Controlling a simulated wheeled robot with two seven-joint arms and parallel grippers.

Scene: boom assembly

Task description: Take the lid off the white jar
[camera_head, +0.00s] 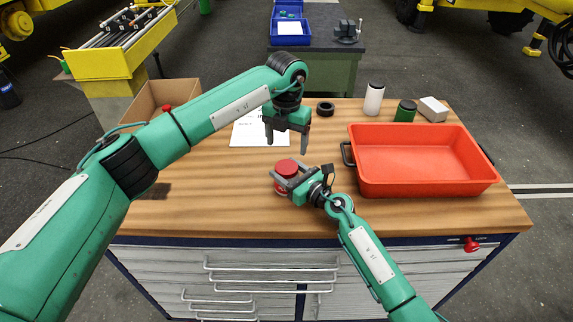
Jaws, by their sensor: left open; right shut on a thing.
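A small jar with a red lid (287,167) stands on the wooden table in the middle. My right gripper (284,174) is shut around this jar from the right. The fingers hide much of the jar's body, so its colour is hard to tell. My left gripper (287,144) is open and empty, pointing down above and just behind the red lid, apart from it. A white container with a dark lid (373,101) stands upright at the back of the table, with neither gripper near it.
A red-orange tray (421,188) fills the table's right side. A green jar (405,111), white box (433,108) and black ring (325,109) are at the back. A paper sheet (247,134) lies behind the grippers; a cardboard box (160,98) is at left. The front left is clear.

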